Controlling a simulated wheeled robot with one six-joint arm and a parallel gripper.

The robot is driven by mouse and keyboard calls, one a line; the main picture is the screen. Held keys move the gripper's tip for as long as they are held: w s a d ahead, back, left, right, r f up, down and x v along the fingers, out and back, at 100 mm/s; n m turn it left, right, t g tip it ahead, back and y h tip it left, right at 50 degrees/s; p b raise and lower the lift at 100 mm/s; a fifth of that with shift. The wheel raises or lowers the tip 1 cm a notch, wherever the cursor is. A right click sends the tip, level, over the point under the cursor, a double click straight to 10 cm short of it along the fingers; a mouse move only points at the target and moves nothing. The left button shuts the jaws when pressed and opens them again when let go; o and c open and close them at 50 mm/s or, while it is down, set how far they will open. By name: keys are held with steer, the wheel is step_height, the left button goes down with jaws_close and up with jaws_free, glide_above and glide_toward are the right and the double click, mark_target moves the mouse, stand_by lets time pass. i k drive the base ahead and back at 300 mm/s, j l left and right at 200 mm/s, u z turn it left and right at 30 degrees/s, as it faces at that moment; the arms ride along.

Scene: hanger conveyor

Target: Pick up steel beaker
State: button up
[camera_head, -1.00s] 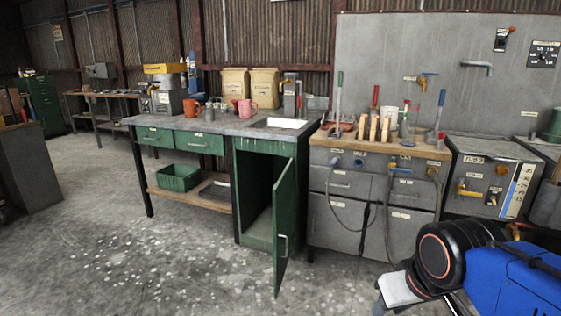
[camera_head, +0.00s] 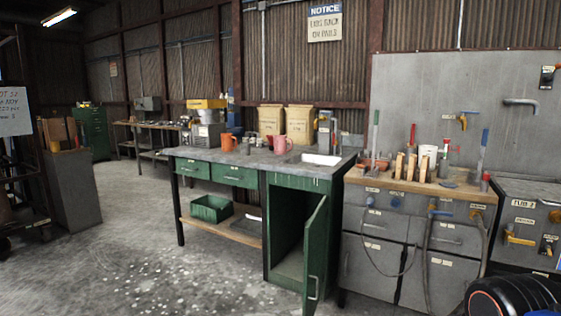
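Small grey metal-looking cups (camera_head: 245,146) stand on the grey top of the green workbench (camera_head: 210,153), between an orange mug (camera_head: 228,141) and a pink mug (camera_head: 279,143). One of them may be the steel beaker, but they are too small to tell. A grey vessel (camera_head: 444,163) on the wooden-topped bench (camera_head: 385,182) at the right could also be it. My gripper is not in view.
The green cabinet door (camera_head: 315,258) hangs open into the floor space. A green crate (camera_head: 211,208) sits on the lower shelf. Hoses hang before the grey drawers (camera_head: 376,263). A grey cabinet (camera_head: 70,195) stands at left. The concrete floor (camera_head: 150,265) between is clear.

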mark_target(244, 146)
steer(key=i+j+u, duration=0.1)
steer(key=i+u, duration=0.2)
steer(key=u, duration=0.2)
steer(key=i+u, duration=0.3)
steer(key=u, duration=0.15)
steer(key=i+j+u, duration=0.2)
steer(key=i+u, duration=0.75)
steer(key=i, duration=0.25)
steer(key=i+z, duration=0.4)
steer(key=i+j+z, duration=0.2)
steer(key=i+z, duration=0.2)
steer(key=i, duration=0.15)
steer(key=i+j+z, duration=0.4)
steer(key=i+l, duration=0.05)
steer(key=l, duration=0.05)
